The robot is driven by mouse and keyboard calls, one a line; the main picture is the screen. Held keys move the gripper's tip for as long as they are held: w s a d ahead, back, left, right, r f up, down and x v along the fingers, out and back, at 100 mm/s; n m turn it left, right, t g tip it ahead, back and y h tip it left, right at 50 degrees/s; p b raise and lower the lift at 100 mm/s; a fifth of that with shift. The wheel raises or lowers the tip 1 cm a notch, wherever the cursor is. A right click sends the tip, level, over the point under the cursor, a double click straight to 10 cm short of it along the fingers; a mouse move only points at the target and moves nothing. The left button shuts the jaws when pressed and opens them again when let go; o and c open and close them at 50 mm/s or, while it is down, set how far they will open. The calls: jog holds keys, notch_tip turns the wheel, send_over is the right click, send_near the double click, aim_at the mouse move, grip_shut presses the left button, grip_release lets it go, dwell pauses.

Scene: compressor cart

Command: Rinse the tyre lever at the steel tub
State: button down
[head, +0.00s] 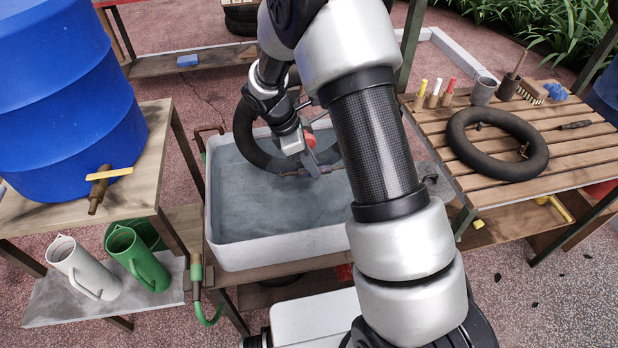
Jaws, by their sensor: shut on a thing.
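The steel tub (280,255), a pale rectangular basin full of water, stands at the middle of the view. A black inner tube (247,138) stands in the far part of the tub, behind my gripper. My arm hides the tub's right side.
A slatted bench (455,196) at right holds another black tube (462,145), markers, a cup, a brush and a small dark tool (574,125). At left, a blue barrel (65,90) with a tap stands on a wooden table. Watering cans (135,255) stand below it. A green hose (197,275) hangs beside the tub.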

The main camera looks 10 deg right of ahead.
jog(key=shift+w+f+n, duration=0.1)
jog(key=shift+w+n, duration=0.25)
jog(key=shift+n, duration=0.15)
notch_tip(320, 180, down, 12)
jog(key=b, duration=1)
jog(key=shift+f, duration=0.15)
jog(key=shift+a, duration=0.1)
dwell(2.0)
jog(key=shift+r+p, duration=4.55)
jog(key=shift+r, duration=1.3)
